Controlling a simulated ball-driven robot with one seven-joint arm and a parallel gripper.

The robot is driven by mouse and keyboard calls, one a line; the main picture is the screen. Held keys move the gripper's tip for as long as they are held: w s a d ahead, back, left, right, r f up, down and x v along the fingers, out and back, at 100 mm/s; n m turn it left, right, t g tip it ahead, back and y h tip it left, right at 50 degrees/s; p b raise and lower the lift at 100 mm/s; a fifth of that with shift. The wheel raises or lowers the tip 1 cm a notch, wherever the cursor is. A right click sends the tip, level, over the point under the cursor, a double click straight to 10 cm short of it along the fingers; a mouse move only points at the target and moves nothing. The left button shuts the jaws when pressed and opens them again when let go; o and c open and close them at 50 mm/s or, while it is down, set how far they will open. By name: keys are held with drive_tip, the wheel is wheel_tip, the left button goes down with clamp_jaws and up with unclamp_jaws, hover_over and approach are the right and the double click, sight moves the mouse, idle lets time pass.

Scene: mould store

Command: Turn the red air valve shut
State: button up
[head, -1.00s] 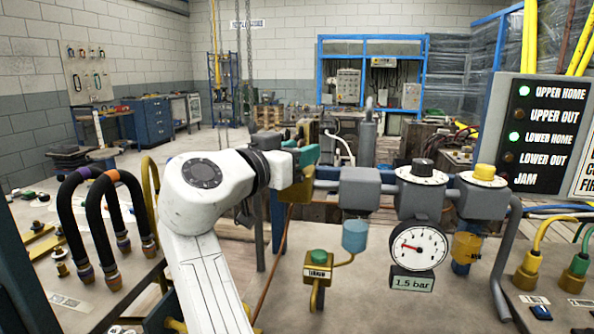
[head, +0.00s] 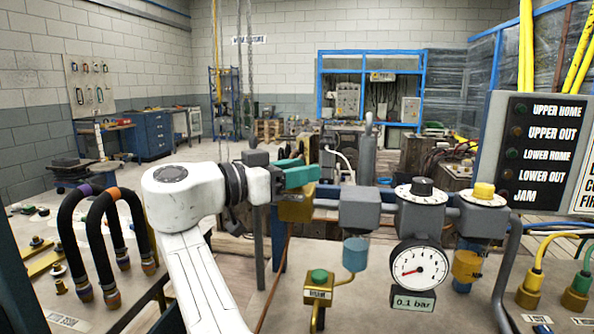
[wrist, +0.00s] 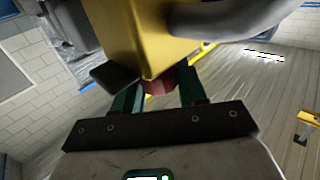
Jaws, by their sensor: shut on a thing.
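The red valve handle (wrist: 158,86) shows in the wrist view between the two green fingers of my gripper (wrist: 158,92), under a yellow valve body. My gripper is shut on it. In the head view, my gripper (head: 305,172) has teal fingers at the left end of the pipe line, just above the brass-yellow valve body (head: 295,209). The red handle is hidden there by the fingers. The pressure gauge (head: 418,268) stands to the right, its readout (head: 413,302) showing 0.1 bar.
Right of the valve, the pipe line carries a grey block (head: 360,208), a black-knobbed regulator (head: 421,190) and a yellow-topped unit (head: 484,195). The lamp panel (head: 535,150) at right is dark.

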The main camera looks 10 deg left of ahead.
drive_tip(key=shift+f, duration=0.1)
drive_tip(key=o, duration=0.9)
drive_tip(key=v, duration=1)
drive_tip(key=shift+s+a, duration=0.2)
drive_tip(key=shift+a, duration=0.1)
